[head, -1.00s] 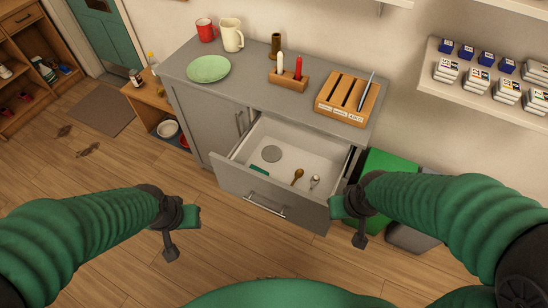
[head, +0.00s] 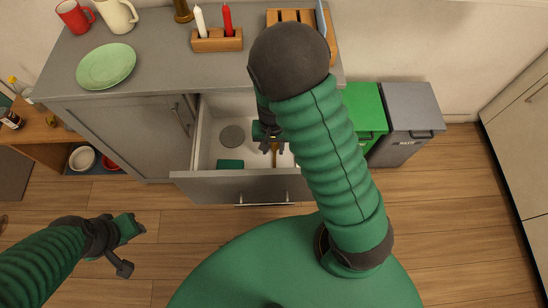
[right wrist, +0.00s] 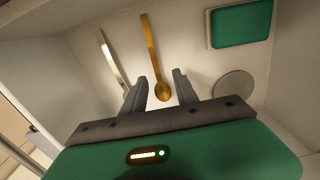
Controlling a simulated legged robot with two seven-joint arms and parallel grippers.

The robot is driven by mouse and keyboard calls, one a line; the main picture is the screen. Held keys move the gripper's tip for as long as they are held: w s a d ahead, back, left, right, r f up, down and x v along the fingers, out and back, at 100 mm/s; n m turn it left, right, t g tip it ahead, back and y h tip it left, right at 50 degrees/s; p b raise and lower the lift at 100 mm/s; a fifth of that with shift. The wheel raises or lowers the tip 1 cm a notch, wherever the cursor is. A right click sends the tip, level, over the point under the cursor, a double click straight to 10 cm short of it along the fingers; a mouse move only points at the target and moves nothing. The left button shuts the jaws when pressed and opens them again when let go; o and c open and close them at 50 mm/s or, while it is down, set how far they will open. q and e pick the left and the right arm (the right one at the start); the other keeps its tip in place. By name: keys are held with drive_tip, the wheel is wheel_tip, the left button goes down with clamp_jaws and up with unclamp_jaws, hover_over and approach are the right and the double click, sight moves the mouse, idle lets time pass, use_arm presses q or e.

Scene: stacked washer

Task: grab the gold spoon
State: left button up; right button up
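The gold spoon (right wrist: 148,42) lies in the open drawer (head: 207,145). In the right wrist view its round bowl lies between my right gripper's fingers and its handle runs away from them. My right gripper (right wrist: 159,76) is open, reaching down into the drawer over the spoon, with a finger on each side of it. In the head view the right gripper (head: 272,149) and arm hide much of the drawer; a strip of the gold spoon (head: 274,157) shows between the fingers.
A silver utensil (right wrist: 112,55) lies beside the gold spoon. A green block (head: 230,164) and a grey disc (head: 232,135) are also in the drawer. Drawer walls stand close around my right gripper. The countertop (head: 160,55) overhangs behind; green (head: 364,108) and grey bins (head: 409,108) stand right.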

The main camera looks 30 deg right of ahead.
sight(275, 155)
drive_tip(key=shift+a+f, duration=0.1)
drive_tip(key=shift+f, duration=0.3)
drive_tip(key=f+b, duration=0.1)
drive_tip(key=f, duration=0.1)
drive_tip(key=d+f+b, duration=0.1)
drive_tip(key=f, duration=0.1)
drive_tip(key=shift+w+f, duration=0.1)
drive_tip(key=shift+d+f, duration=0.2)
drive_tip(key=shift+f, duration=0.05)
drive_tip(key=shift+r, duration=0.1)
drive_tip(key=shift+a+r, duration=0.1)
drive_tip(key=shift+a, duration=0.15)
clamp_jaws()
drive_tip(key=shift+d, duration=0.1)
